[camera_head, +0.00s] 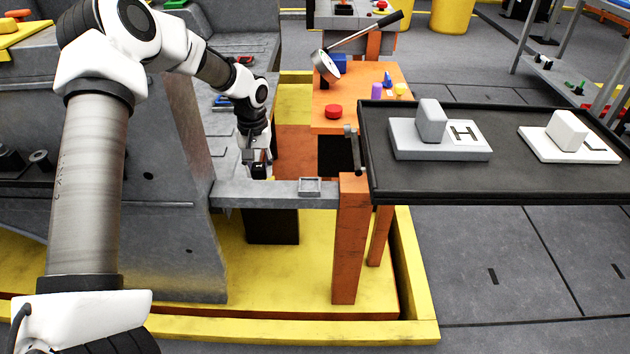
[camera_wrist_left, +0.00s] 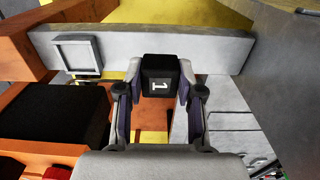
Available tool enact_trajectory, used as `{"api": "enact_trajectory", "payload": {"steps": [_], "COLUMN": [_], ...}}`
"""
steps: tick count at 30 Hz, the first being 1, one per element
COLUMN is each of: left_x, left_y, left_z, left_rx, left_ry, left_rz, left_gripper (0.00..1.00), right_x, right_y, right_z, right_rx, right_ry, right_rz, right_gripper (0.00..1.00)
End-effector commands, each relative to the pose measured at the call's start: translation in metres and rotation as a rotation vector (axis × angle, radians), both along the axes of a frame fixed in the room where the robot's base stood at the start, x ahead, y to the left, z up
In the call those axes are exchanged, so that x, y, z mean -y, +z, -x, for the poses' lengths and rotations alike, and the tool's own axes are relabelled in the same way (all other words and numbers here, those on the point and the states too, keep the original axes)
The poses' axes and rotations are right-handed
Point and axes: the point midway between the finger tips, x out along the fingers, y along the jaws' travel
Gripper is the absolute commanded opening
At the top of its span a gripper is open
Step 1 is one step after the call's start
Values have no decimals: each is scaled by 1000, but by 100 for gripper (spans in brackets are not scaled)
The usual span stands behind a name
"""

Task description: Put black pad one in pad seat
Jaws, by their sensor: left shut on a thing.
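Black pad one (camera_wrist_left: 156,69), a small black block with a white "1", is between the fingers of my left gripper (camera_wrist_left: 158,93) in the left wrist view. The gripper is shut on it. In the head view my left gripper (camera_head: 257,158) holds the pad (camera_head: 260,169) just behind the grey beam, left of the seat. The pad seat (camera_head: 309,186) is a small raised square frame on the grey beam. It is empty. In the left wrist view the pad seat (camera_wrist_left: 77,55) lies to the left of the pad. My right gripper is not in view.
The grey beam (camera_head: 262,194) runs from the large grey machine (camera_head: 185,240) to an orange post (camera_head: 350,240). A dark tray (camera_head: 470,185) with two blocks on plates stands close on the right. An orange table (camera_head: 345,112) with small coloured items is behind.

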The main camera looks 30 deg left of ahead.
Motion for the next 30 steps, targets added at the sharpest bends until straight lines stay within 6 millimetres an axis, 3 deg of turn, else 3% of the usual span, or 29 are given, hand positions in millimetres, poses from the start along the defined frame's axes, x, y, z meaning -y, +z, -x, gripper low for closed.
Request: {"api": "enact_trajectory", "payload": {"steps": [6, 12, 21, 30], "left_x": [54, 89, 93, 93], "left_y": [-11, -13, -49, -49], "left_z": [-49, -80, -83, -83], "left_rx": [0, 1, -1, 0], "left_ry": [-5, -1, 0, 0], "left_rz": [-6, -2, 1, 0], "left_gripper": [4, 4, 4, 4], "right_x": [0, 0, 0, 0], "right_y": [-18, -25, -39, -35], "right_z": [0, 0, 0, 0], "right_rx": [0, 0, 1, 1], "right_ry": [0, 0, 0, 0], "right_rz": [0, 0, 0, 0], "right_gripper": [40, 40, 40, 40]}}
